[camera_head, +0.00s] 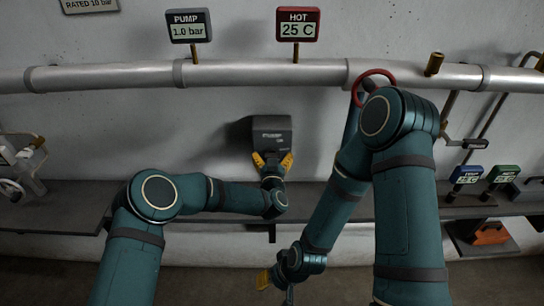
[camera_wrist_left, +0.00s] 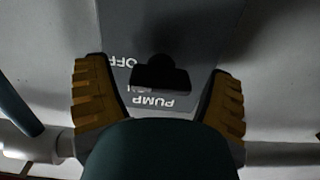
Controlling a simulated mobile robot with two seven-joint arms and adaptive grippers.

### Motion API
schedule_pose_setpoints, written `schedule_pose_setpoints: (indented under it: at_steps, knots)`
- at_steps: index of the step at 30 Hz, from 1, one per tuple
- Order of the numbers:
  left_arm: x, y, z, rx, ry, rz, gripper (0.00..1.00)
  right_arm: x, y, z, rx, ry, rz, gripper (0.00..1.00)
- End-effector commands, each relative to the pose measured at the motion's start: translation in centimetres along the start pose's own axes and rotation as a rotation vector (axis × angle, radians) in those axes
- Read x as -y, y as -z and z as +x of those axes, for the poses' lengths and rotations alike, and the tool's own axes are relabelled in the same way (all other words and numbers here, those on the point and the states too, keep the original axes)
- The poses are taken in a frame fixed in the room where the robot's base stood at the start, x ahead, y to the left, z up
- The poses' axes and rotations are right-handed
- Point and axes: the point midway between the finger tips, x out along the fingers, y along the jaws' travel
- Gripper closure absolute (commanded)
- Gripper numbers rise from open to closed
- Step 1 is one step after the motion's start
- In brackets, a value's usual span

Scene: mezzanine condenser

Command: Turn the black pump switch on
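The pump switch box (camera_head: 272,132) is dark grey and sits against the wall above the shelf in the head view. In the left wrist view its grey face plate (camera_wrist_left: 160,102) reads PUMP and OFF upside down, with another label partly hidden. The black switch (camera_wrist_left: 160,76) stands out from the plate. My left gripper (camera_head: 272,160) is just below the box. Its yellow fingers are spread on either side of the plate, and the gripper (camera_wrist_left: 157,80) is open and empty. My right gripper (camera_head: 272,281) is low in front of the shelf, mostly hidden by its arm.
A pipe (camera_head: 240,74) runs along the wall, with a PUMP gauge (camera_head: 189,26) at 1.0 bar and a HOT gauge (camera_head: 298,25) at 25 C. A red valve wheel (camera_head: 374,80) is behind my right arm. The shelf (camera_head: 60,208) carries fittings at both ends.

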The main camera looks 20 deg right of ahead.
Motion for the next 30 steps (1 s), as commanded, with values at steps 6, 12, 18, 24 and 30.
schedule_pose_setpoints:
  at_steps: [6, 12, 18, 24, 30]
  knots:
    - [0.0, 0.0, 0.0, 0.0, 0.0, 0.0, 0.79, 0.0, 0.0, 0.0, 0.0, 0.0, 0.0, 0.53]
    - [0.0, 0.0, 0.0, 0.0, 0.0, -0.008, 0.79, -0.1, 0.0, 0.2, 0.0, 0.0, 0.0, 0.53]
    - [0.1, -0.1, 0.1, -0.002, 0.001, -0.068, 0.79, -0.6, -0.2, 1.4, -0.001, -0.001, 0.002, 0.53]
    - [0.1, -0.4, 0.1, -0.003, 0.0, -0.202, 0.79, -1.4, -0.5, 4.0, -0.001, -0.005, 0.001, 0.53]
    - [0.1, -0.5, 0.1, -0.005, -0.001, -0.384, 0.79, -2.5, -0.9, 7.3, -0.002, -0.011, 0.002, 0.53]
